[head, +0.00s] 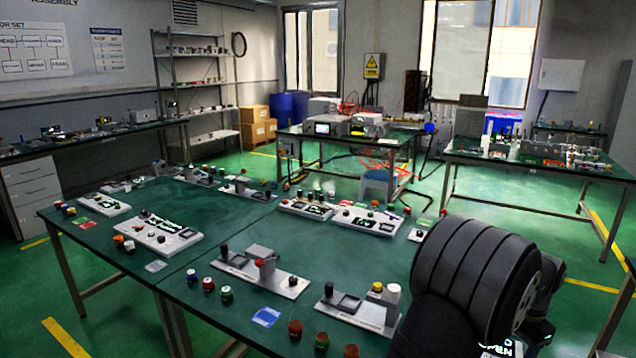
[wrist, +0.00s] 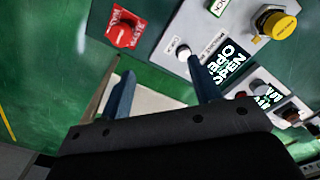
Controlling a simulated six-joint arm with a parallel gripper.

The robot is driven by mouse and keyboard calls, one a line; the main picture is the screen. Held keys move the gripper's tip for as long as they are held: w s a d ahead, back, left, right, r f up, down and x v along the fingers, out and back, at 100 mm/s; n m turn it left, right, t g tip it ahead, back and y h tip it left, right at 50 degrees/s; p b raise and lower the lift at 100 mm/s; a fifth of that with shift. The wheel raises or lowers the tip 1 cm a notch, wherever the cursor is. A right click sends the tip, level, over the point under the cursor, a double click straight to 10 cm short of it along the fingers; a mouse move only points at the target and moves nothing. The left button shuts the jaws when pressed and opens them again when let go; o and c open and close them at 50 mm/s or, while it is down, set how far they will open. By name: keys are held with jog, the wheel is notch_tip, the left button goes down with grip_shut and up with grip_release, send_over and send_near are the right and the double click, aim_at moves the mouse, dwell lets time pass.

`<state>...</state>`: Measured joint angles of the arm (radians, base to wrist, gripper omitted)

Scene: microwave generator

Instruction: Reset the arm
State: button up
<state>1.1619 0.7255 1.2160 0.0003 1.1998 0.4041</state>
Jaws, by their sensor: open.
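My arm (head: 470,275) is the large dark ribbed body at the lower right of the head view, over the table's right part. My gripper (wrist: 157,66) shows in the wrist view as two blue-grey fingers spread apart, with nothing held between them. Its fingertips are near the edge of a light grey panel (wrist: 222,28). The right fingertip appears close to a white knob (wrist: 183,52) on that panel; I cannot tell if they touch. In the head view the gripper's fingers are hidden.
The green table (head: 205,260) bears several grey fixture plates and coloured knobs. A plate with a white cylinder (head: 393,293) stands just left of my arm. The wrist view shows a red knob (wrist: 124,32) and a yellow knob (wrist: 277,24). Other benches stand behind.

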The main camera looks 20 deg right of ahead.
jog(key=s+a+f, duration=0.2)
jog(key=s+a, duration=0.7)
jog(key=s, duration=0.3)
jog(key=w+f, duration=0.4)
jog(key=w, duration=0.3)
jog(key=shift+w+a+f, duration=0.15)
jog(key=shift+w+a, duration=0.05)
jog(key=o, duration=0.9)
jog(key=shift+o, duration=0.2)
jog(key=w+d+r+m, duration=0.2)
jog(key=w+r+m, duration=0.35)
jog(key=w, duration=0.25)
jog(key=w+d+r+m, duration=0.3)
jog(key=w+r+m, duration=0.1)
jog(key=w+r, duration=0.4)
jog(key=shift+n, duration=0.25)
jog(key=f, duration=1)
jog(key=shift+w+a+f, duration=0.15)
jog(key=shift+w+f, duration=0.15)
